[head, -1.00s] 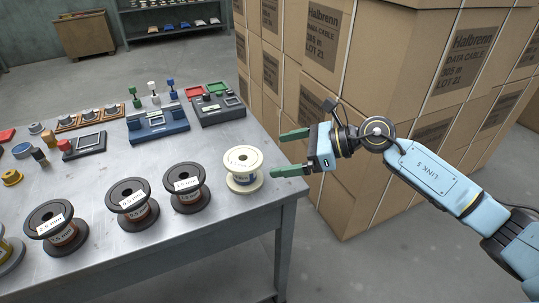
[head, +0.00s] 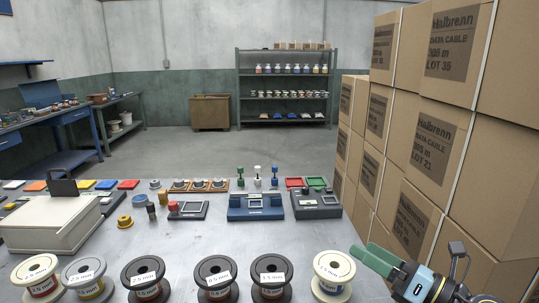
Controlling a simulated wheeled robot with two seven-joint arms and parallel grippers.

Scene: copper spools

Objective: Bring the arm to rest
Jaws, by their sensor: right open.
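My right gripper (head: 368,258) is at the lower right of the head view, with green fingers open and nothing between them. It is just right of a cream spool (head: 333,275) at the table's front right. The lower part of this gripper and its arm are cut off by the frame's bottom edge. Several more spools stand upright in a row to the left, among them a black spool labelled 1.5 mm (head: 271,278) and a cream spool (head: 38,279) at the far left. My left gripper is not in view.
The grey table (head: 190,243) has bare room between the spools and the devices behind. A blue device (head: 256,205), a dark grey device (head: 317,204) and a cream box (head: 50,225) stand on it. Stacked cardboard cartons (head: 425,140) rise close on the right.

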